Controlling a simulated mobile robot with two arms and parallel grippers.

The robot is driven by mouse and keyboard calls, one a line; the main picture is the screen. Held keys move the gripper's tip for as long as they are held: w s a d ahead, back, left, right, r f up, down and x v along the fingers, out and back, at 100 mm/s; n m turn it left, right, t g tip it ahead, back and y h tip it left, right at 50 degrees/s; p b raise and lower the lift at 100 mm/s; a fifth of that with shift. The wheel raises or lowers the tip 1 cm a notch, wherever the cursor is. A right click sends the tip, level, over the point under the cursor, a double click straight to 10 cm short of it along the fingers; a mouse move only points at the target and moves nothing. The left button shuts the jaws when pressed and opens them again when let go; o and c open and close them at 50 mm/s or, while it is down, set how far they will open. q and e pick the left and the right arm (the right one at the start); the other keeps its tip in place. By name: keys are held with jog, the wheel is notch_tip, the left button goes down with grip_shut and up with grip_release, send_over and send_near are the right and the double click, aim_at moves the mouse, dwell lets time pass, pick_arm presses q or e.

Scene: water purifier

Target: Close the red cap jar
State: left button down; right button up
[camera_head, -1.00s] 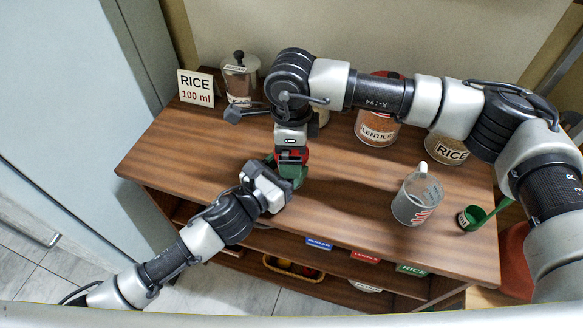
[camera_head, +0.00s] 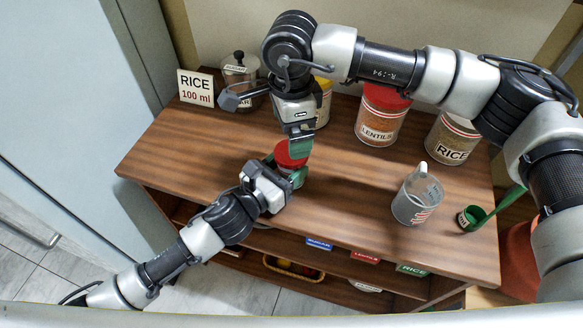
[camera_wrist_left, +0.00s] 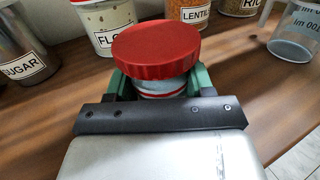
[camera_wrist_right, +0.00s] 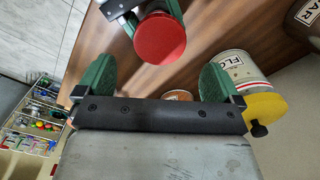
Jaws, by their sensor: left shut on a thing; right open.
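The red cap (camera_wrist_left: 157,48) sits on top of the small jar (camera_wrist_left: 162,84) in the left wrist view and looks level. In the head view the red cap (camera_head: 290,155) shows at the table's middle. My left gripper (camera_head: 283,182) is shut on the jar's body from the front, its green fingers on both sides. My right gripper (camera_head: 300,142) is open and empty just above and behind the cap. In the right wrist view the red cap (camera_wrist_right: 159,38) lies beyond the open green fingers of my right gripper (camera_wrist_right: 157,85), apart from them.
A sugar jar (camera_head: 240,72), a yellow-lidded flour jar (camera_head: 324,103), a lentils jar (camera_head: 381,115) and a rice jar (camera_head: 452,138) stand along the back. A measuring jug (camera_head: 413,200) and a green scoop (camera_head: 472,217) are at the right. Table (camera_head: 345,225) is clear at front.

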aim_at(291, 167)
notch_tip(291, 167, up, 2)
jog(key=n, duration=0.6)
jog(key=shift+r+n, duration=0.1)
jog(key=shift+n, duration=0.3)
jog(key=shift+f, duration=4.05)
jog(key=c, duration=1)
jog(key=m, duration=0.9)
jog(key=shift+m, duration=0.4)
jog(key=o, duration=1)
